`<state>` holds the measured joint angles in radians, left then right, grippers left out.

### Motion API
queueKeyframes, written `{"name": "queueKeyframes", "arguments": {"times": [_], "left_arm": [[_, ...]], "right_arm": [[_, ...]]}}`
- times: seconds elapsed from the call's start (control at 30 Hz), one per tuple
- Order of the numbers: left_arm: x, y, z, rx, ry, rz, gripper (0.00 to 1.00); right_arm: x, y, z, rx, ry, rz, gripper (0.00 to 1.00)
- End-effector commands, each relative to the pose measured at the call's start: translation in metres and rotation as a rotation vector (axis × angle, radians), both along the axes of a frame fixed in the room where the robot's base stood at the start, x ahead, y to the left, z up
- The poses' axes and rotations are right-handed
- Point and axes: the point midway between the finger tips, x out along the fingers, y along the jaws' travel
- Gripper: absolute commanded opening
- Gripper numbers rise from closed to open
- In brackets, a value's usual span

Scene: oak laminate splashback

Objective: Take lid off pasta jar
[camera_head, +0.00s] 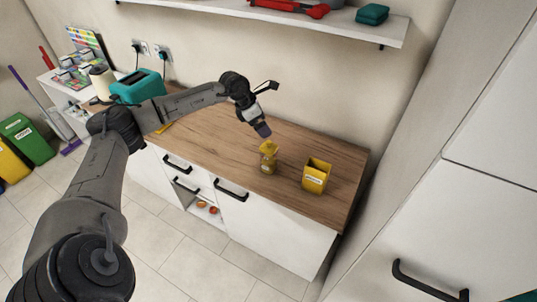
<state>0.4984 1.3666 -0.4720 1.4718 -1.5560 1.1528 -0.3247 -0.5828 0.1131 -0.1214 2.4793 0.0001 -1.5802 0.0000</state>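Two yellow containers stand on the wooden counter. The left one (268,160) is a slim jar that seems to have its lid on top. The right one (316,176) is wider, with a pale label and what looks like an open dark top. The labels are too small to read, so I cannot tell which is the pasta jar. My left gripper (263,130) is above the counter, a little behind and left of the slim jar, apart from it. Its fingers are too small to judge. My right gripper is out of view.
The wooden counter (225,137) has bare room around the jars. A teal toaster (138,87) stands at its left end. A wall shelf (340,22) hangs above, holding red and teal items. A tall white cabinet stands at right.

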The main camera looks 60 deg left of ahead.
Motion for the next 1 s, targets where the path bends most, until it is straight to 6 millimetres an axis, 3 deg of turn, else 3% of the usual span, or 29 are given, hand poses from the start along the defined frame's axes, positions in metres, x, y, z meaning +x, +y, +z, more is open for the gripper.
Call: {"name": "queueKeyframes", "arguments": {"times": [0.1,0.2,0.5,1.0], "left_arm": [[-0.009,0.022,-0.001,0.056,0.045,0.018,1.00],[-0.008,0.026,-0.010,0.070,0.062,0.022,1.00],[0.010,0.021,-0.055,0.072,0.063,0.023,1.00],[0.025,0.014,-0.093,0.070,0.063,0.022,1.00]], "right_arm": [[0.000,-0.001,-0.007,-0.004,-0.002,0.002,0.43],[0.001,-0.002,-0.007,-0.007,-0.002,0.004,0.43],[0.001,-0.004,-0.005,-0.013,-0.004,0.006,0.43],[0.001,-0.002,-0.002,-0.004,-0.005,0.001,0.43]]}}
